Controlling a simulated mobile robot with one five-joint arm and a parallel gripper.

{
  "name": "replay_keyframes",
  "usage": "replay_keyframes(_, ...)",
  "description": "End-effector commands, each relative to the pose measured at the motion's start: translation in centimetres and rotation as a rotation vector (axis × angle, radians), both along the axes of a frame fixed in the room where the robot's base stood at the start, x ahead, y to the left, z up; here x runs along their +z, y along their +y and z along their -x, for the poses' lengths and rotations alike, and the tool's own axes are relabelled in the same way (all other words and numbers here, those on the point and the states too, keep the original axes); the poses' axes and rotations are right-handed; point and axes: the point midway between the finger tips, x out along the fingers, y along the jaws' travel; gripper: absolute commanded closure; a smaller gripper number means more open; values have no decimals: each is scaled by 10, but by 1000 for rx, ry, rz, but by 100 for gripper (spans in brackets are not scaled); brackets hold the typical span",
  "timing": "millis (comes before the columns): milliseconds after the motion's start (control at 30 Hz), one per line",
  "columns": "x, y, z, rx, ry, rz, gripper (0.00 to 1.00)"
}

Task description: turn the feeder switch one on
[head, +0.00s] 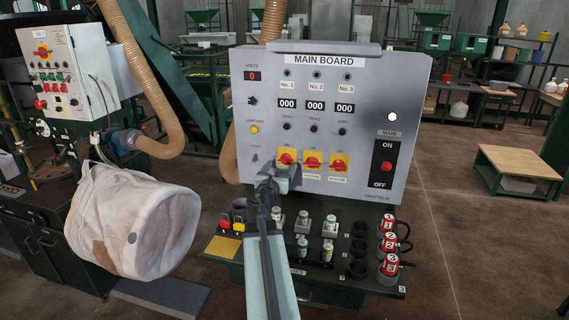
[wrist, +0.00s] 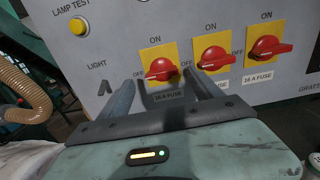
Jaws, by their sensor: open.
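The main board (head: 322,120) is a grey upright panel with a row of three red rotary switches on yellow plates. The leftmost one, feeder switch one (head: 287,158), is also at the upper middle of the wrist view (wrist: 161,69). Its red handle lies roughly sideways, with ON marked above and OFF at its left. My gripper (wrist: 161,84) is open and empty, its two fingers reaching toward the panel just below and to either side of this switch. Contact cannot be told. In the head view my gripper (head: 270,178) partly covers the area below the switch.
Feeder switches two (wrist: 214,58) and three (wrist: 268,47) sit close to the right of switch one. A yellow lamp test button (wrist: 79,26) is up left. A white bulk bag (head: 135,225) hangs at left.

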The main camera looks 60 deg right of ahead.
Motion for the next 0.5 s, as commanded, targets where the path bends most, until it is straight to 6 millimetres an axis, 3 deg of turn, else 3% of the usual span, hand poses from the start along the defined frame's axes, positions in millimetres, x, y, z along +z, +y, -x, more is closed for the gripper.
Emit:
replay_keyframes(33,0,-13,-6,0,-1,0,25)
replay_keyframes(200,0,-40,-14,-1,-2,-1,25)
replay_keyframes(500,0,-44,-14,0,-2,-2,28)
